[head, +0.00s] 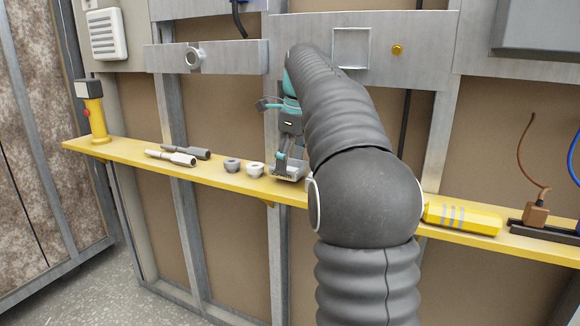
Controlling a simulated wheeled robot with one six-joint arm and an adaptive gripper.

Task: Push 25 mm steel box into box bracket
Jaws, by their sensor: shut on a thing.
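My gripper (288,158) points down over the yellow shelf, left of the thick part of my arm. Its jaws are shut on a small grey steel box (288,173), which is at the shelf's surface; I cannot tell whether it touches the shelf. The jaws and arm partly cover the box. A square metal frame, which looks like the box bracket (351,31), is on the upper metal plate, above and to the right of my gripper. My arm passes just left of and below it.
The yellow shelf (130,155) holds a yellow handheld device (95,115), two grey rod-like tools (180,157), two small round fittings (243,168) and a yellow striped case (463,218). A brown plug with cable (536,214) is far right.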

